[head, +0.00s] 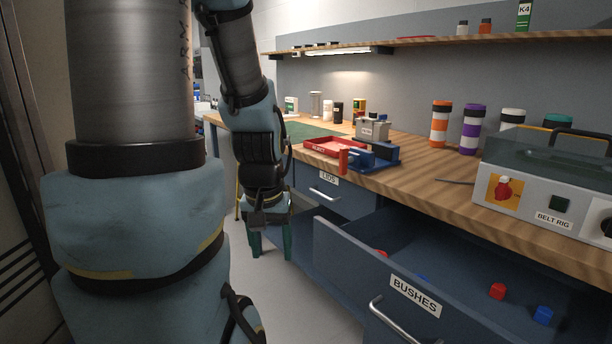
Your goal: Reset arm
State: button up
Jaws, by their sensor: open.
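My arm fills the left of the head view, with thick grey and pale blue links. Its end hangs down near the middle left, and my gripper (271,254) points at the floor with its two dark green fingers spread apart. Nothing shows between the fingers. The gripper is in front of the bench, to the left of the open drawer labelled BUSHES (415,296), and does not appear to touch anything.
The wooden bench (430,175) carries a red tray (335,147), a blue fixture (375,156), several jars and the BELT RIG machine (545,195). Grey floor (310,305) shows below.

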notch_tip(320, 180, down, 5)
jog(key=b, duration=0.4)
notch_tip(320, 180, up, 12)
jog(key=p, duration=1.2)
jog(key=shift+s+f+g, duration=0.15)
jog(key=shift+s+g, duration=0.15)
jog(key=shift+s, duration=0.15)
jog(key=shift+f, duration=0.1)
jog(key=shift+c, duration=0.2)
